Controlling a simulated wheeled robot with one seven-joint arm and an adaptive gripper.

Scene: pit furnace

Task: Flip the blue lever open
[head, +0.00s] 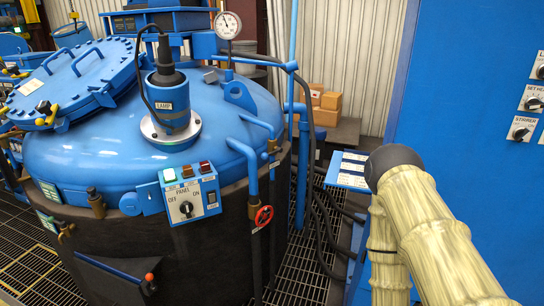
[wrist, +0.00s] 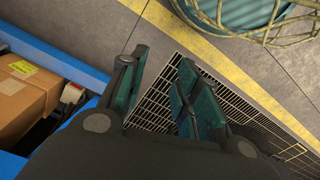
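A blue pit furnace (head: 90,150) with a domed lid fills the left and centre of the head view. A blue handle bar (head: 88,62) stands on the tilted round cover at upper left. My gripper (wrist: 162,72) shows in the wrist view with its teal-padded fingers apart and nothing between them. It is over floor and grating, away from the furnace front. The gripper itself does not show in the head view.
A control box (head: 188,195) and a red valve wheel (head: 263,217) are on the furnace front. Black hoses hang right of it. A blue cabinet (head: 460,110) stands at right. A cardboard box (wrist: 25,98) and blue rails are left in the wrist view.

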